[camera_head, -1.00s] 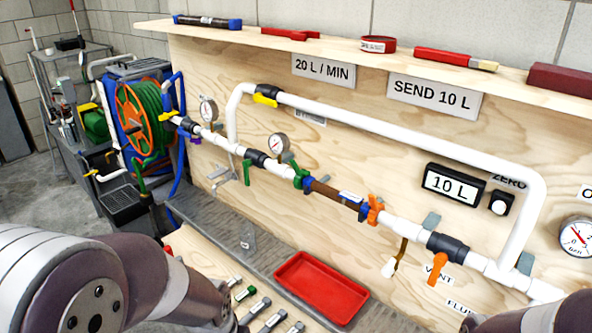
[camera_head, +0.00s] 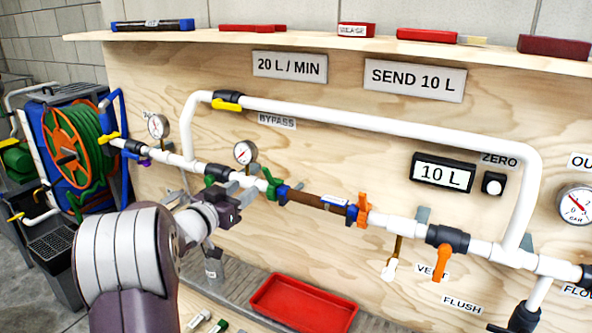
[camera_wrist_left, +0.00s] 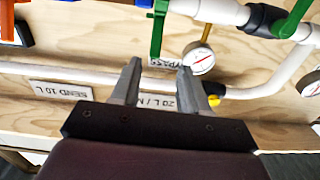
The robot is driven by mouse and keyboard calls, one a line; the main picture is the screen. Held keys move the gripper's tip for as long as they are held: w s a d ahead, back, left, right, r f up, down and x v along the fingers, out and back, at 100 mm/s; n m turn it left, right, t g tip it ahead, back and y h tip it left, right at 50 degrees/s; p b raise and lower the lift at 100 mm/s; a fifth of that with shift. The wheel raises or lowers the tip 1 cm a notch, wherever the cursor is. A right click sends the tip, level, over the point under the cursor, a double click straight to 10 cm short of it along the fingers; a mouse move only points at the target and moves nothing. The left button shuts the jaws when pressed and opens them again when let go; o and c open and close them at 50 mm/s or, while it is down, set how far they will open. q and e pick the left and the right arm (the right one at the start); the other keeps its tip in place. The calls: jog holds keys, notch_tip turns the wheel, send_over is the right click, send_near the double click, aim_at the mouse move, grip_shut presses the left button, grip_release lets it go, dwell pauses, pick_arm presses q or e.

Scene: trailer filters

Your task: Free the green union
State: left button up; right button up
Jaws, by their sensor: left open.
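The green union (camera_head: 271,184), a winged ring, sits on the white pipe at the left end of the brown filter section (camera_head: 318,199). An orange union (camera_head: 362,210) is at the other end. In the left wrist view, which shows the board upside down, the green union (camera_wrist_left: 158,28) is at the top, beyond my fingers. My left gripper (camera_head: 236,190) is in front of the pipe, just left of the green union. Its two fingers (camera_wrist_left: 160,68) are apart with nothing between them. The gripper partly hides the pipe and the green-handled valve (camera_head: 216,173). My right gripper is out of view.
A pressure gauge (camera_head: 245,152) stands above the pipe close to my left gripper. The white bypass pipe (camera_head: 380,124) runs above. A red tray (camera_head: 304,303) lies below the filter. A shelf (camera_head: 350,43) with tools runs along the top.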

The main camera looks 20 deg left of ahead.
aim_at(266, 174)
pick_arm(q)
jog(key=w, duration=0.4)
jog(key=w+d+p, duration=0.1)
jog(key=w, duration=0.2)
jog(key=w+p, duration=0.1)
jog(key=w, duration=0.3)
jog(key=shift+w+d+r, duration=0.25)
jog(key=shift+w+r, duration=0.05)
jog(key=shift+w+f, duration=0.1)
jog(key=shift+w, duration=0.35)
grip_shut()
